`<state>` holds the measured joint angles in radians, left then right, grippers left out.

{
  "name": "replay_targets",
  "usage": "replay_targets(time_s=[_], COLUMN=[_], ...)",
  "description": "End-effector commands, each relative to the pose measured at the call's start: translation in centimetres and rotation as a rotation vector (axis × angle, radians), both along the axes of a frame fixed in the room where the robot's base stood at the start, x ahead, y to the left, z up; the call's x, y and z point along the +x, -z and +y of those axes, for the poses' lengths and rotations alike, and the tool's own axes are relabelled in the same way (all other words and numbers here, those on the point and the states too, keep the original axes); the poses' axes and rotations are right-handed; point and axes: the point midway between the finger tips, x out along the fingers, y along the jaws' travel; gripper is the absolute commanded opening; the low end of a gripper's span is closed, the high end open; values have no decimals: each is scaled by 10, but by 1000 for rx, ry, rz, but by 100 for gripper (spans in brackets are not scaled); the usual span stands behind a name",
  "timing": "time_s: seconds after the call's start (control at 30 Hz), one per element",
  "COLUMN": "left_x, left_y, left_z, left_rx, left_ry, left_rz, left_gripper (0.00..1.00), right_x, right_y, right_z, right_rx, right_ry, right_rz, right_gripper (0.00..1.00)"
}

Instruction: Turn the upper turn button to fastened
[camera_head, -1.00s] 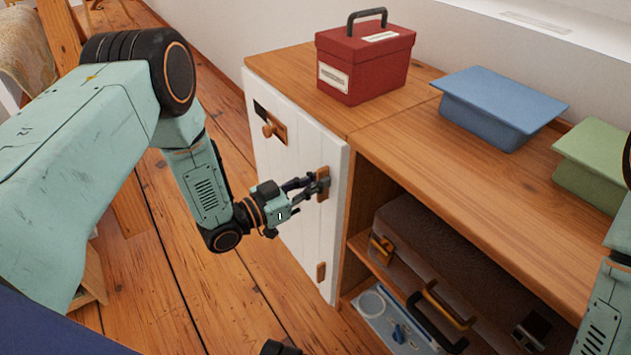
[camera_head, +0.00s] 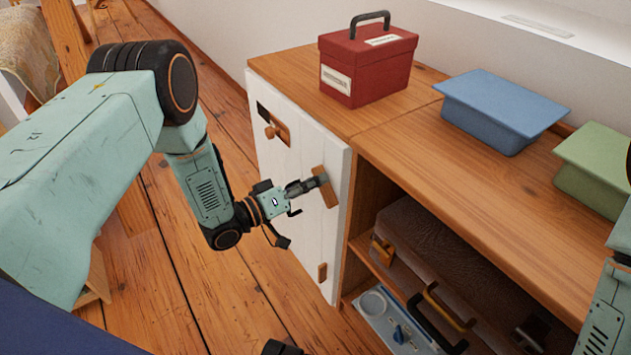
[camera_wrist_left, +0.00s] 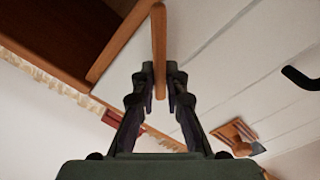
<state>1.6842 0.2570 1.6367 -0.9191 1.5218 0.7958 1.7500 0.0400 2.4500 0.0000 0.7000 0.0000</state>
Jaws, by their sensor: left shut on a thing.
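The upper turn button (camera_head: 329,190) is a small wooden bar on the white cabinet door (camera_head: 292,215), near its right edge. It stands tilted, its lower end leaning right toward the cabinet's wooden side. My left gripper (camera_head: 318,183) is shut on it. In the left wrist view the button (camera_wrist_left: 159,45) runs between the two fingers of my left gripper (camera_wrist_left: 160,82), which press on it from both sides. Part of the button is hidden behind the fingers in the head view. My right arm shows at the right edge, but its gripper is out of view.
A lower turn button (camera_head: 322,272) sits upright below on the door. A wooden knob (camera_head: 270,131) is at the door's upper left. A red box (camera_head: 368,70) and a blue container (camera_head: 500,110) stand on top. A case (camera_head: 440,250) fills the open shelf.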

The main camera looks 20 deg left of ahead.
Motion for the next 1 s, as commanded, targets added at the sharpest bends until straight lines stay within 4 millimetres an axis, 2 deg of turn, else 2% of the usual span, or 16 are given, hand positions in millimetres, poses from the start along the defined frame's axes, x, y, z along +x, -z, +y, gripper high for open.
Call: replay_targets(time_s=[0.6, 1.0], left_x=[3, 3], left_y=[10, 14], left_z=[5, 5], left_rx=[-436, -592], left_ry=[-2, -3], left_rz=[341, 464], left_gripper=[0, 0], right_x=[0, 0], right_y=[6, 9], right_z=[0, 0], right_rx=[0, 0], right_ry=[0, 0], right_rz=[0, 0], right_gripper=[40, 40])
